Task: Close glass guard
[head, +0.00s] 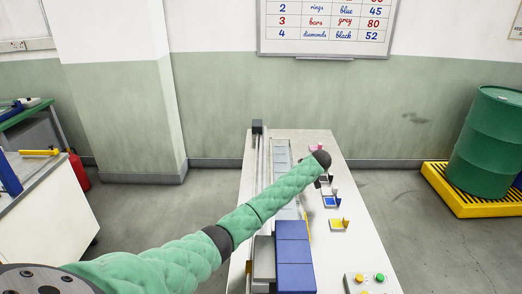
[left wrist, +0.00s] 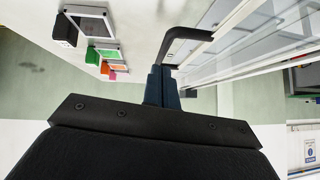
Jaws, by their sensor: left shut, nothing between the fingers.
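The glass guard (left wrist: 245,42) shows in the left wrist view as clear panes in pale frame bars, running from upper middle to the right. A black bent handle (left wrist: 184,38) sticks out from its frame. My left gripper (left wrist: 161,72) is shut and empty, its fingertips close to the handle's free end; I cannot tell if they touch. In the head view my left arm reaches from the lower left across the gantry table, and the left gripper (head: 318,183) is small and partly hidden beyond the wrist. The glass is hard to make out there. My right gripper is not in view.
The white table (head: 350,232) carries blue blocks (head: 294,250), a long rail (head: 262,165) and several small coloured stations along its right side. Green and orange buttons (head: 379,278) sit at the near end. A green drum (head: 488,140) stands on a yellow pallet at right.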

